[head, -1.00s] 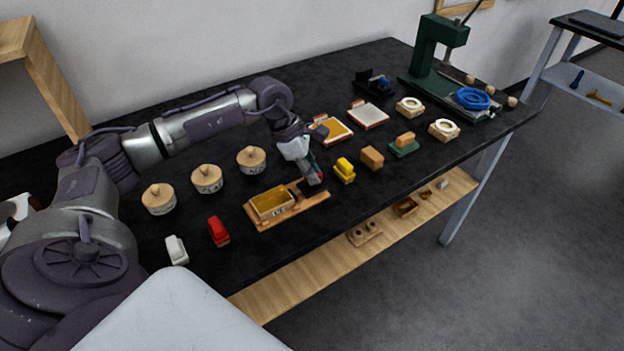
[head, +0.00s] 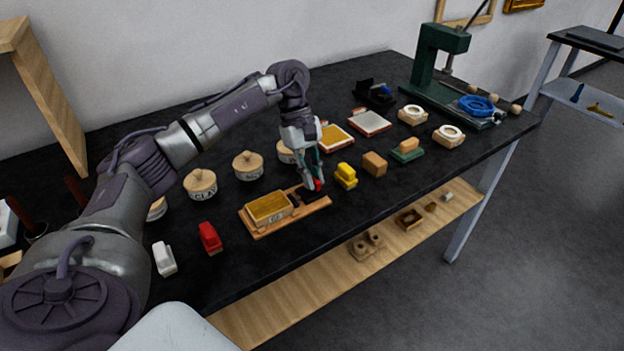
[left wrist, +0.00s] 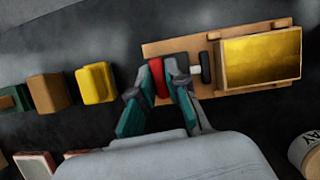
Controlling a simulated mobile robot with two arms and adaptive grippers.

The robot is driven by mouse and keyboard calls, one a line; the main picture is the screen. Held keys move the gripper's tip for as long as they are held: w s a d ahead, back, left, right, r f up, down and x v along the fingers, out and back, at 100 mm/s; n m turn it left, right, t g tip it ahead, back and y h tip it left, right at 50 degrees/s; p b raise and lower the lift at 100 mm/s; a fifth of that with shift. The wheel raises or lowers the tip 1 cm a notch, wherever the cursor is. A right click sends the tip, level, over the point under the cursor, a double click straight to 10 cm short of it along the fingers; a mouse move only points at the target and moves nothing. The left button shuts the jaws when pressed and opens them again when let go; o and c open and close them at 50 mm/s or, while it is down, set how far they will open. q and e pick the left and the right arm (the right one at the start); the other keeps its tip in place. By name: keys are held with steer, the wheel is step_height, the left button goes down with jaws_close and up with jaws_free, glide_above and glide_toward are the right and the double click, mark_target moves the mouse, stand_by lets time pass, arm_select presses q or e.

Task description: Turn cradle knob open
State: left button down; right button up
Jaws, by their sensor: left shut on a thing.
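The cradle is a flat wooden board (head: 262,230) on the black table, with a gold-topped wooden block (head: 269,207) on it. In the left wrist view the board (left wrist: 180,46) also carries a small black piece (left wrist: 206,68) beside the gold block (left wrist: 262,58). The red knob (head: 319,185) is at the board's right end in the head view. My left gripper (head: 312,186) points down there, its fingers closed around the red knob (left wrist: 158,78), partly hiding it. How far the knob is turned cannot be told. My right gripper is not in view.
A yellow block (head: 346,176) and a brown block (head: 375,164) stand close to the right of the gripper. A red item (head: 210,238) and a white item (head: 164,259) stand left of the cradle. Lidded round pots (head: 200,184) stand behind. A green press (head: 430,60) is far right.

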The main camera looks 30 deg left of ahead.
arm_select(q)
steer(key=shift+m, duration=0.6)
steer(key=c, duration=1.2)
jaws_free()
steer(key=shift+o, duration=0.2)
steer(key=v, duration=1.2)
steer(key=shift+w, duration=0.25)
steer(key=shift+d, duration=0.2)
